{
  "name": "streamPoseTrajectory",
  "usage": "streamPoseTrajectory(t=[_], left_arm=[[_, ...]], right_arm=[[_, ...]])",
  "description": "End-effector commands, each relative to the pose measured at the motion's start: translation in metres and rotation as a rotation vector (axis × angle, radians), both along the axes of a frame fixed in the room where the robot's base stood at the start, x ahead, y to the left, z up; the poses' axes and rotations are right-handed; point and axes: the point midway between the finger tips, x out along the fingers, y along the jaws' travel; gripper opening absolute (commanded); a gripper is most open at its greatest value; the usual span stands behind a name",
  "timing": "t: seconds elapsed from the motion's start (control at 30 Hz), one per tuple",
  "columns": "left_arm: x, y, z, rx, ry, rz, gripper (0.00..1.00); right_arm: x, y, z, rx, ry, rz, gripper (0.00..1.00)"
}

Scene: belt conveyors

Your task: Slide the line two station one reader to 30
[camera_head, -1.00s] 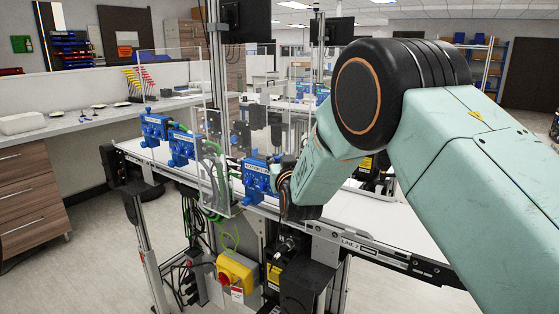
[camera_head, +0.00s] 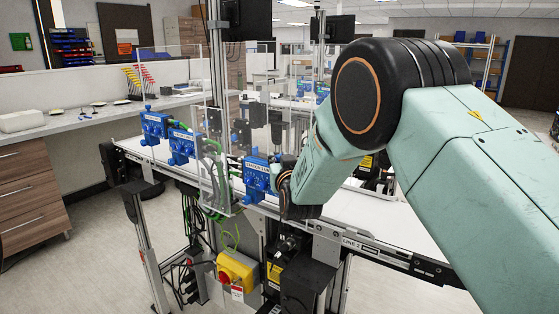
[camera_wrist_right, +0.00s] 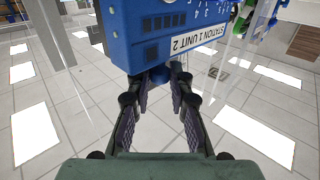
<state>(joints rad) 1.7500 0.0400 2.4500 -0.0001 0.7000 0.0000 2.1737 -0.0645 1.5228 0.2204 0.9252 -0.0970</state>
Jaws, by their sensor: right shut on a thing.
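The blue reader unit (camera_head: 256,172) sits on the near rail of the LINE 2 conveyor, just left of my right wrist. The right wrist view shows its blue body (camera_wrist_right: 165,28) upside down, with a white label reading STATION 1 UNIT 2 and part of a number scale. My right gripper (camera_wrist_right: 160,82) is shut on a small dark blue knob (camera_wrist_right: 160,72) at the unit's edge. In the head view my wrist hides the fingers. The scale's pointer position cannot be read. My left gripper is not in view.
More blue units (camera_head: 181,146) stand along the rail to the left, with green cables. A clear guard panel (camera_head: 222,160) stands beside the reader. A yellow box with a red switch (camera_head: 237,270) hangs below. The white belt (camera_head: 400,226) is clear at right.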

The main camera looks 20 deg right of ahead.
Motion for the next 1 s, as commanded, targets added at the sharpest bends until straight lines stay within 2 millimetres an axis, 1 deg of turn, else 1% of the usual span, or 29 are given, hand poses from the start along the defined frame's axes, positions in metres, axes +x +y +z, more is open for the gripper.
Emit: streamPoseTrajectory(t=[0.17, 0.4, 0.63, 0.67, 0.7, 0.77, 1.0], left_arm=[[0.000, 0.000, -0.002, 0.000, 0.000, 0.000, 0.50], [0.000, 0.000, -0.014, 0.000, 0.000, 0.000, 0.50], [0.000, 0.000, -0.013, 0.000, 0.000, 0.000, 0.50], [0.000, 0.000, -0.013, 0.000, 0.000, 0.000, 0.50], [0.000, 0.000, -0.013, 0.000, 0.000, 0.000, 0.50], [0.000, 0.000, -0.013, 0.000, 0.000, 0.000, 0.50], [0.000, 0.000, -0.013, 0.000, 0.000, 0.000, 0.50]], right_arm=[[0.000, 0.000, -0.001, 0.000, -0.003, -0.001, 0.00], [0.000, 0.000, -0.017, 0.000, 0.000, 0.000, 0.00], [0.000, 0.000, -0.016, 0.000, 0.002, 0.000, 0.00], [0.000, 0.000, -0.016, 0.000, 0.002, 0.000, 0.21], [0.000, 0.000, -0.016, 0.000, 0.002, 0.000, 0.24], [0.000, 0.000, -0.015, 0.000, 0.001, 0.000, 0.29], [0.000, 0.000, -0.015, 0.000, 0.000, 0.000, 0.29]])
